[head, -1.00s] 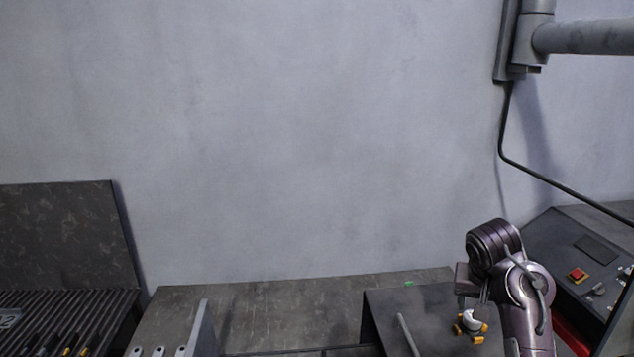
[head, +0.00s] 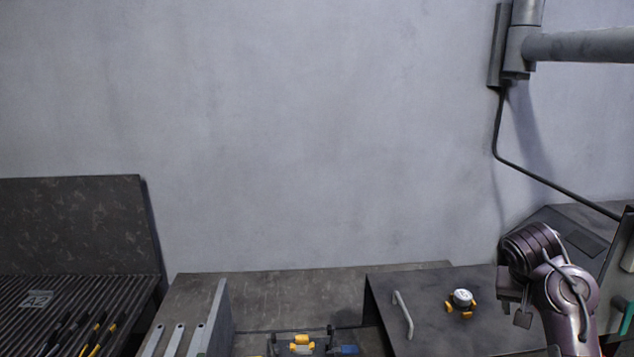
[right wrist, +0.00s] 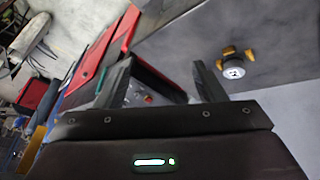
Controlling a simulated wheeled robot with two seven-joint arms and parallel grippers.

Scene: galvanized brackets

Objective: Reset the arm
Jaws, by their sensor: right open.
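My right arm comes in at the lower right of the head view. Its gripper (head: 516,308) is to the right of a small white round part with yellow pieces (head: 462,298) and apart from it. In the right wrist view the two fingers of the gripper (right wrist: 162,84) stand wide apart with nothing between them. The white part (right wrist: 235,70) shows there beyond the right finger. My left gripper is in neither view.
The white part sits on a dark panel (head: 440,335) with a grey handle (head: 403,314). Yellow and blue fixtures (head: 302,345) are at bottom centre. A ribbed rack marked A2 (head: 38,299) is at left. A grey pipe (head: 580,46) crosses upper right.

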